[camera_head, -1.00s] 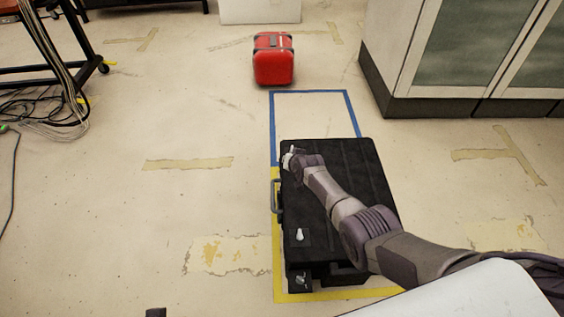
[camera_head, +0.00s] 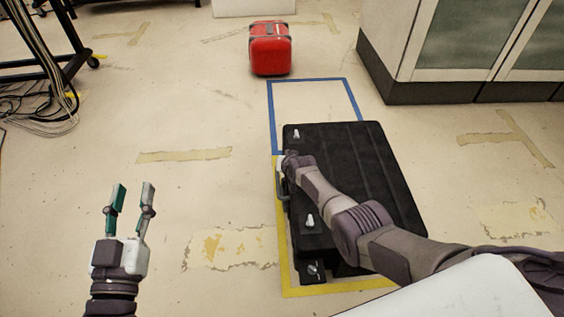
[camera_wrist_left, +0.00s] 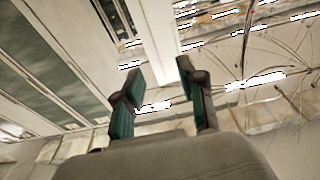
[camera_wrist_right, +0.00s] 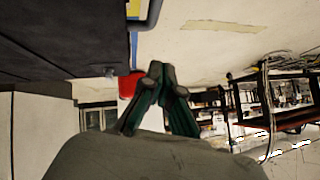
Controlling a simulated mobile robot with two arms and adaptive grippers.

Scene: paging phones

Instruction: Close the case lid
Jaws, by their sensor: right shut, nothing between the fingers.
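The black case lies on the floor, and its lid (camera_head: 345,150) shows from above as a broad flat panel. The lid looks down or nearly down; I cannot tell whether a gap remains. A handle (camera_head: 282,184) is on its left side, also visible in the right wrist view (camera_wrist_right: 150,14). Light latches show at the far-left corner (camera_head: 297,133) and near-left part (camera_head: 310,221). My right gripper (camera_wrist_right: 160,70) is shut and empty at the case's left edge near the handle; its arm covers part of the lid. My left gripper (camera_head: 133,187) is open and empty, left of the case.
A red case (camera_head: 270,50) stands on the floor beyond the blue tape outline (camera_head: 312,80). Yellow tape (camera_head: 284,270) borders the black case. A cabinet (camera_head: 450,60) stands at right. A wheeled frame (camera_head: 55,50) and cables are at far left. Floor left of the case is clear.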

